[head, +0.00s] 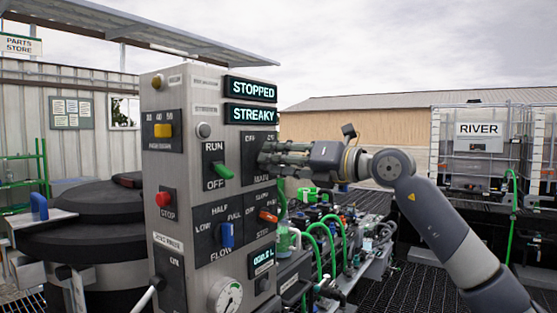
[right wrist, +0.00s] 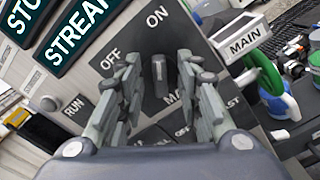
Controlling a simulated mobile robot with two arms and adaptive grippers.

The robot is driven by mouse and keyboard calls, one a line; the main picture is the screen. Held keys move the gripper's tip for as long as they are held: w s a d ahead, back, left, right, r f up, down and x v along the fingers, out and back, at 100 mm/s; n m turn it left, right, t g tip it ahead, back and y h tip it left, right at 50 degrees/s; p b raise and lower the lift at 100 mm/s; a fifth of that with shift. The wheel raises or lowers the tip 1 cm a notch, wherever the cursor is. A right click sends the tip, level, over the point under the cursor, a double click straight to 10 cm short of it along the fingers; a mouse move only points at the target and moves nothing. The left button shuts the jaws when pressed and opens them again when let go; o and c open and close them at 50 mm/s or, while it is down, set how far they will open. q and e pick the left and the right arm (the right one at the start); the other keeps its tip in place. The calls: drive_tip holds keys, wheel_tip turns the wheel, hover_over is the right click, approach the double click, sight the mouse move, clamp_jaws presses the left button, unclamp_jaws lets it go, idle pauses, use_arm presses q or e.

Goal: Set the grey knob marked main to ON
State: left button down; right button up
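The grey knob marked main (right wrist: 160,88) sits on a dark plate with OFF at its upper left and ON above it in the right wrist view. Its pale line (right wrist: 158,70) appears to point toward ON. The MAIN lettering below it is partly covered by a finger. My right gripper (right wrist: 160,68) is open, with one finger on each side of the knob; contact cannot be told. In the head view my right gripper (head: 264,156) reaches the panel from the right and hides the knob. My left gripper is not in view.
The grey control panel (head: 215,85) displays STOPPED (head: 250,90) and STREAKY (head: 250,115). Close by are a green RUN/OFF knob (head: 223,170), an orange knob (head: 268,216), a blue flow knob (head: 227,236) and a red stop button (head: 164,199). Green hoses (head: 318,250) stand right of the panel.

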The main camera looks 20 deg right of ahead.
drive_tip(key=v, duration=1.2)
drive_tip(key=shift+w+f, duration=0.1)
drive_tip(key=shift+w, duration=0.05)
